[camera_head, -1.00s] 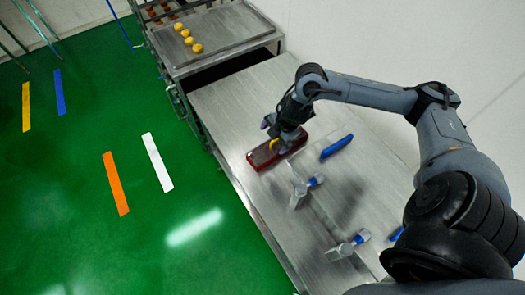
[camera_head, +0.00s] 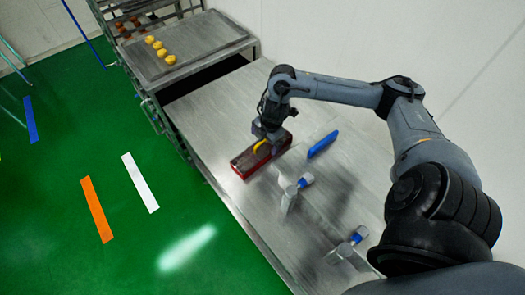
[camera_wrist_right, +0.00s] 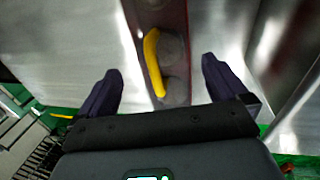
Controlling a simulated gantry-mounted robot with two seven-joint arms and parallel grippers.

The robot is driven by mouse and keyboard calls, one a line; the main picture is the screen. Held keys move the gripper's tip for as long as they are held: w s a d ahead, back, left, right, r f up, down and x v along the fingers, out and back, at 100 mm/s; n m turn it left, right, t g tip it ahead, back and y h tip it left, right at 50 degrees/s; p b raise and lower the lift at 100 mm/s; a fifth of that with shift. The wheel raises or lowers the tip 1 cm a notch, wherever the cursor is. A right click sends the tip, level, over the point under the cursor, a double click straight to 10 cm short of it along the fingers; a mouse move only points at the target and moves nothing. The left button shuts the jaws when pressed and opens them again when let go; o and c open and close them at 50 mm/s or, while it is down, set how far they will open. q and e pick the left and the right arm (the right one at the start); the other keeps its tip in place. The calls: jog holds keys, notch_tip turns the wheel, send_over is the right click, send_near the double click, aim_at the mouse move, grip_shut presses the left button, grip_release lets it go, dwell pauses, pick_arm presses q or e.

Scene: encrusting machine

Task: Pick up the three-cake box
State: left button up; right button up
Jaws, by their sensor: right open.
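The three-cake box (camera_head: 243,165) is a long, narrow dark-red box with a yellow curved handle on top. It lies on the steel table near the table's left edge. My right gripper (camera_head: 266,142) is over the box at its handle and hides part of it. In the right wrist view the red box (camera_wrist_right: 176,14) runs up from between my open fingers (camera_wrist_right: 162,86). Rounded grey cakes show in it, and the yellow handle (camera_wrist_right: 153,62) lies between the fingers, touching neither. My left gripper is not in view.
A blue object (camera_head: 323,144) lies right of the box on the steel table (camera_head: 215,105). Two blue-and-silver tools, a nearer one (camera_head: 346,246) and a farther one (camera_head: 292,192), stand closer to me. Several yellow cakes (camera_head: 160,49) sit on a tray at the back.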

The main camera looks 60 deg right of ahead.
aim_at(264, 147)
jog(key=f, duration=0.3)
jog(key=f+b, duration=0.1)
jog(key=shift+w+f, duration=0.3)
jog(key=shift+r, duration=0.1)
jog(key=c, duration=0.9)
